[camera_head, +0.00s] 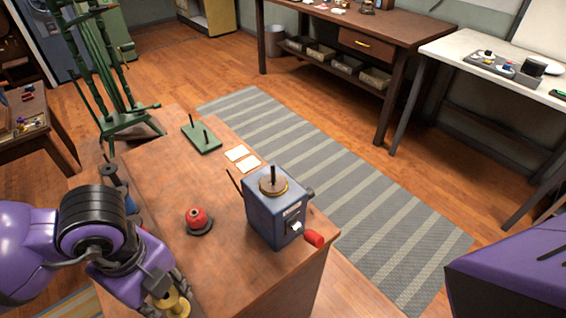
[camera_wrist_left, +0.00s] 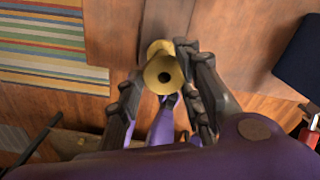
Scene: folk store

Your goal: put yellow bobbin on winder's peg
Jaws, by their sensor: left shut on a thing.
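The yellow bobbin (camera_head: 174,304) is at the lower left of the head view, near the table's front edge. My left gripper (camera_head: 170,288) is shut on it. In the left wrist view the yellow bobbin (camera_wrist_left: 163,74) shows its round end and dark centre hole between the two fingers. The winder (camera_head: 275,214) is a blue box on the table, to the right of the gripper and apart from it. Its upright dark peg (camera_head: 273,174) stands bare on a brass disc on top. The winder (camera_wrist_left: 298,55) shows partly at the right edge of the wrist view.
A red bobbin (camera_head: 197,218) on a dark base stands between my left gripper and the winder. A red crank knob (camera_head: 315,239) sticks out from the winder.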

